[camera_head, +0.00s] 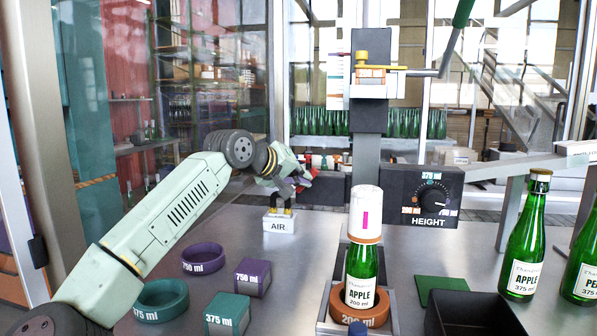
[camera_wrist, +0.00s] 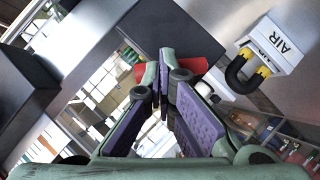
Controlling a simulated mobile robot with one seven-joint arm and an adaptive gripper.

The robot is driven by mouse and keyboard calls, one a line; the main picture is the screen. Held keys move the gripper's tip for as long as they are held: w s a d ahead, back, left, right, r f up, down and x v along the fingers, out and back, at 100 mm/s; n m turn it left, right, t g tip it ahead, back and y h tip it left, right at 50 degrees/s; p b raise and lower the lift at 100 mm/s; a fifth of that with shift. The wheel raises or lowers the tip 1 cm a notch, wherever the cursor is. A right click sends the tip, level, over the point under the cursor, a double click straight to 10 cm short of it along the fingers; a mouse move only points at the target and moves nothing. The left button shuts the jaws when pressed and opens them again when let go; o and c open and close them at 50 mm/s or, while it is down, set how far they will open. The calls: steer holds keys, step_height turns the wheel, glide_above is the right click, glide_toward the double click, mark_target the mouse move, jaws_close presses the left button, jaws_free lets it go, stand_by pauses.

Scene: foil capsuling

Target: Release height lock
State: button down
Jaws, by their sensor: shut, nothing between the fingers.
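My gripper (camera_head: 304,178) is left of the column, above the AIR block. In the wrist view its purple-padded fingers (camera_wrist: 163,80) are closed together with nothing between them. A red part (camera_wrist: 197,66) shows just behind the fingertips, against a dark block (camera_wrist: 185,32). It is partly hidden by the fingers, and I cannot tell whether they touch it. No label marks the height lock.
A green APPLE bottle (camera_head: 360,278) with a white-and-pink cover stands in the brown 200 ml ring (camera_head: 374,313). The AIR block (camera_head: 279,225) has a black hose loop. Purple and teal size rings lie at left. More bottles (camera_head: 525,240) and a black tray (camera_head: 470,318) are at right.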

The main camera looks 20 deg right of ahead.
steer(key=shift+s+d+f, duration=0.25)
steer(key=shift+d+f, duration=0.1)
steer(key=shift+d, duration=0.1)
steer(key=shift+s+d+f, duration=0.15)
steer(key=shift+d+f, duration=0.05)
steer(key=shift+f, duration=0.05)
steer(key=shift+s+d+f, duration=0.15)
steer(key=shift+d+f, duration=0.1)
steer(key=shift+a, duration=0.1)
steer(key=shift+w+a+f, duration=0.35)
steer(key=shift+w+a, duration=0.1)
steer(key=shift+a, duration=0.1)
stand_by(0.3)
